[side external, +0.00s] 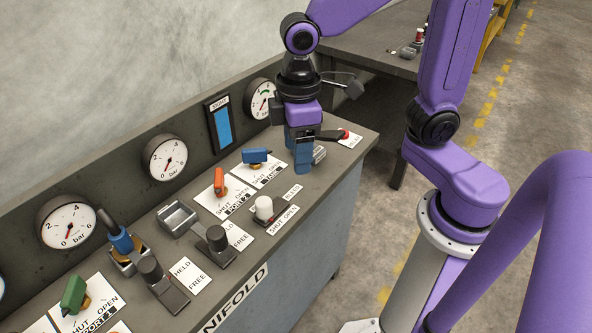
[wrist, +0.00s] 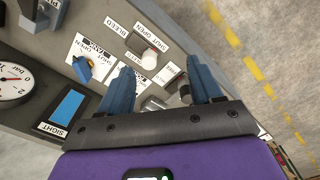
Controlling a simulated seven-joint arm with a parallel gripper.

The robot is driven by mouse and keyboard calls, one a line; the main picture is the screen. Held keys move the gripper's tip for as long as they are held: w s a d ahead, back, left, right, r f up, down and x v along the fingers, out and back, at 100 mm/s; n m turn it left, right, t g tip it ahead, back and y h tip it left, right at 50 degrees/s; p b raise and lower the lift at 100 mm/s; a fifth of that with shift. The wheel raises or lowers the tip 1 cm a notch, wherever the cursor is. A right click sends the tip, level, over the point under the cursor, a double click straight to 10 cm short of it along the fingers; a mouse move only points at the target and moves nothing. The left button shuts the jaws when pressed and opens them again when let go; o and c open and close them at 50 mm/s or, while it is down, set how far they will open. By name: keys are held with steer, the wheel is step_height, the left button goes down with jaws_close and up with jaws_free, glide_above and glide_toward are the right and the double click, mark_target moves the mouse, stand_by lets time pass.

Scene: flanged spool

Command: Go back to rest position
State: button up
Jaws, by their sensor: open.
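My gripper (side external: 302,168), purple with blue fingers, is over the far right end of the grey manifold bench (side external: 340,170). In the wrist view its two blue fingers (wrist: 163,80) are spread apart with no object held between them. A black lever with a red end (side external: 345,134) is just right of the fingers in the side view. A small grey metal part (side external: 319,155) is close beside the fingers; whether they touch it cannot be told. Part of the bench top behind the fingers is hidden.
A white-knobbed lever (side external: 264,210), a blue valve handle (side external: 257,156) and an orange one (side external: 220,183) stand left of my gripper. Dark-knobbed levers (side external: 216,238), an open metal holder (side external: 177,218) and wall gauges (side external: 165,157) are farther left. Open floor (side external: 370,240) lies right of the bench.

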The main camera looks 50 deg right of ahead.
steer(key=s+d+n, duration=0.1)
steer(key=s+d, duration=0.2)
steer(key=s, duration=0.3)
steer(key=s+d+f+n, duration=0.1)
steer(key=s+d, duration=0.3)
steer(key=s, duration=0.3)
steer(key=shift+d+f, duration=0.25)
steer(key=shift+f, duration=0.05)
